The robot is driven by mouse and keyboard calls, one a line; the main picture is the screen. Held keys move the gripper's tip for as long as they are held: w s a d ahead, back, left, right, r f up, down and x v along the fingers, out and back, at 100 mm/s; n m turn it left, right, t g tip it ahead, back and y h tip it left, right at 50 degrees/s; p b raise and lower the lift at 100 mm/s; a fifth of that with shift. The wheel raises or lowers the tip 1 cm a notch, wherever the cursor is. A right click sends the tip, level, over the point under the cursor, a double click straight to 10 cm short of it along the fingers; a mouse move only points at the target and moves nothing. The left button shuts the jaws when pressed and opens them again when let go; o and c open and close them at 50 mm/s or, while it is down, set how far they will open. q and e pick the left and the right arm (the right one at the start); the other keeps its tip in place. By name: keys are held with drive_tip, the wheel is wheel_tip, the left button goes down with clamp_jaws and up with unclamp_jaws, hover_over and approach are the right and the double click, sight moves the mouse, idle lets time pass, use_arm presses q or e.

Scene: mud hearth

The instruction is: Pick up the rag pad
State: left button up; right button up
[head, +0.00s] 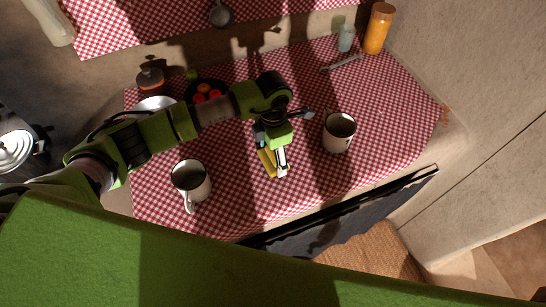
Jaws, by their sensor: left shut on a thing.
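My left gripper (275,165) is over the middle of the checked cloth, between two mugs. It is shut on a yellow pad (266,162), which I take to be the rag pad. The pad's lower end shows beside the fingers, and the rest is hidden by the gripper. I cannot tell whether the pad touches the cloth or hangs above it. My right gripper is not in view.
A white mug (191,183) stands left of the gripper and another mug (339,131) stands right. A dark dish with red pieces (201,97) is partly behind my arm. An orange jar (378,30) stands at the back right. The red checked cloth (390,120) is clear at right.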

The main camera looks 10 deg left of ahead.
sight(273, 152)
use_arm(q)
drive_tip(key=shift+r, duration=0.15)
drive_tip(key=shift+w+r, duration=0.1)
drive_tip(key=shift+r, duration=0.15)
wheel_tip(273, 152, up, 2)
drive_tip(key=shift+r+b, duration=0.1)
drive_tip(key=shift+b, duration=0.25)
drive_tip(key=s+d+r, duration=0.1)
drive_tip(key=s+d+r+b, duration=0.1)
drive_tip(key=r, duration=0.1)
drive_tip(key=s+d+r, duration=0.1)
drive_tip(key=shift+r+b, duration=0.4)
drive_tip(key=s+d+r+b, duration=0.2)
drive_tip(key=s+d+r, duration=0.3)
drive_tip(key=s+d, duration=0.1)
drive_tip(key=shift+s+d+b, duration=0.15)
drive_tip(key=shift+s+b, duration=0.2)
drive_tip(key=shift+s, duration=0.45)
drive_tip(key=shift+r, duration=0.1)
